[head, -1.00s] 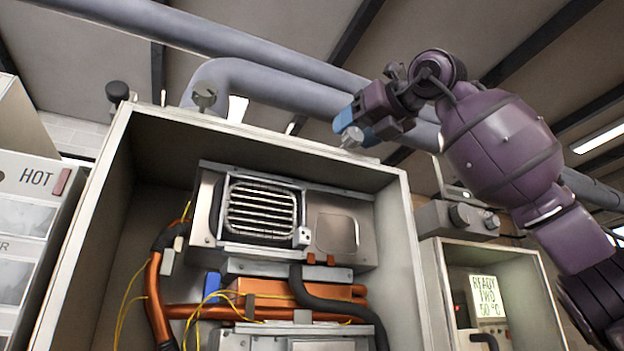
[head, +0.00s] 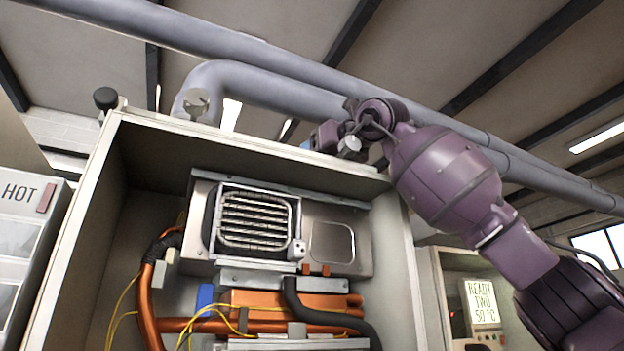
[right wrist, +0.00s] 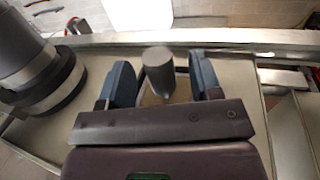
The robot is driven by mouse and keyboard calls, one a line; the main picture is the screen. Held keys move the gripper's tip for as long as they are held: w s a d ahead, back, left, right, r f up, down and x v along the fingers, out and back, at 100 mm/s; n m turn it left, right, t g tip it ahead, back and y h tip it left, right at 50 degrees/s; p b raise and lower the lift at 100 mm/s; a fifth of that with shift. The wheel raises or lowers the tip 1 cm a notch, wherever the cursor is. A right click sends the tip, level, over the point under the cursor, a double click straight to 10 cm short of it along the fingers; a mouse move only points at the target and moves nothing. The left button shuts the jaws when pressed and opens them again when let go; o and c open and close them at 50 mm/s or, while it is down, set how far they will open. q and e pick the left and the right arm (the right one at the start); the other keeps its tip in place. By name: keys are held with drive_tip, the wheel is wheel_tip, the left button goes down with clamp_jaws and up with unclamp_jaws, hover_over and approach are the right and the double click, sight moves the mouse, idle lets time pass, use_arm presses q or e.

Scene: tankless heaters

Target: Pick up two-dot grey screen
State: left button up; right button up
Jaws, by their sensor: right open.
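The grey slatted screen (head: 254,220) sits upright in the metal panel inside the open heater cabinet. A small pale cube (head: 297,250) with dark dots is at its lower right corner. My right gripper (head: 334,139) is above the cabinet's top edge, above and to the right of the screen and apart from it. In the right wrist view its two blue fingers (right wrist: 163,76) are open, with a grey cylinder (right wrist: 157,70) showing between them; I cannot tell if they touch it. The screen is not visible there. My left gripper is not in view.
The cabinet (head: 250,150) has raised side walls and a top rim. Orange pipes (head: 250,325), a black hose (head: 330,318) and yellow wires (head: 122,308) lie below the screen. A second heater with a lit display (head: 481,302) stands at right. The space before the screen looks clear.

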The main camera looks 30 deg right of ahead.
drive_tip(key=c, duration=1)
drive_tip(key=shift+d+r, duration=0.1)
drive_tip(key=shift+c, duration=0.2)
